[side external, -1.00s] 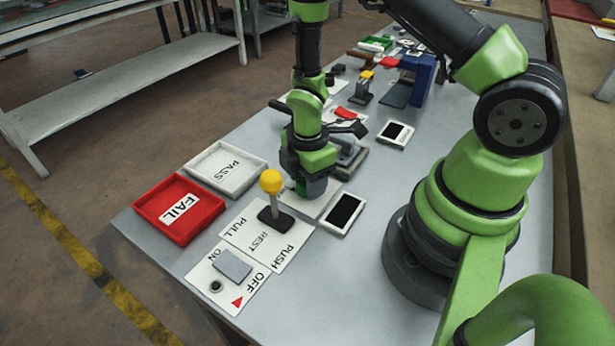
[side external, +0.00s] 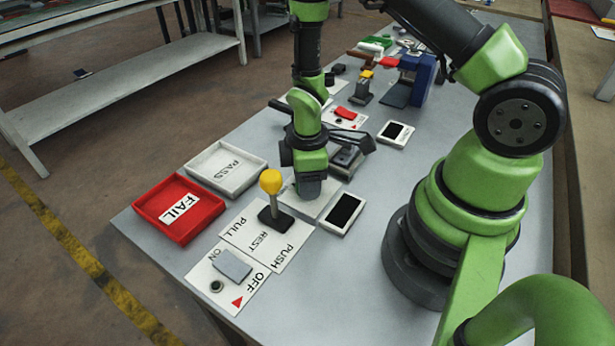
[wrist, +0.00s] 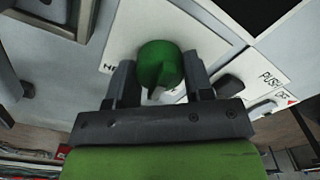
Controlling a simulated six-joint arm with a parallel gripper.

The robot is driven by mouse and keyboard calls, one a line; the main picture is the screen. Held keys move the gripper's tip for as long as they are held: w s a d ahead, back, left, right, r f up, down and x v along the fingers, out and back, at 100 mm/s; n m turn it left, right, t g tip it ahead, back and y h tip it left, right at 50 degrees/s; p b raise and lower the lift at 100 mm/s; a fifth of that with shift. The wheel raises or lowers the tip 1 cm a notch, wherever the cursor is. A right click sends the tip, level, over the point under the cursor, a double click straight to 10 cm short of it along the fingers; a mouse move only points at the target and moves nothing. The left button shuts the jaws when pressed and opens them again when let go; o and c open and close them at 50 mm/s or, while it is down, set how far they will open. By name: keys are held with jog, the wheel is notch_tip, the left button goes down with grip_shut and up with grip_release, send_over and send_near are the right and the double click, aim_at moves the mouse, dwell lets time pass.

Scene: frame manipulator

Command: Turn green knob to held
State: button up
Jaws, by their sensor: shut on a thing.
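The green knob (wrist: 160,64) sits on a white plate (wrist: 130,28) in the wrist view, with its ridge pointing toward my gripper. My gripper (wrist: 158,82) has a finger on each side of the knob and is shut on it. In the side view my gripper (side external: 311,188) is down over the white plate and hides the knob. The plate's lettering is mostly covered; only a letter or so shows beside the left finger in the wrist view.
The yellow-topped lever (side external: 271,184) stands close by on its PULL, REST, PUSH plate. A dark-screened device (side external: 343,211) lies right of my gripper. A red FAIL tray (side external: 178,208) and a white PASS tray (side external: 225,168) lie to the left. A red switch (side external: 345,113) is behind.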

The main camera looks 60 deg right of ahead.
jog(key=m, duration=0.4)
jog(key=shift+m, duration=2.3)
jog(key=o, duration=0.9)
jog(key=shift+r, duration=0.1)
notch_tip(320, 180, up, 10)
jog(key=shift+f, duration=0.1)
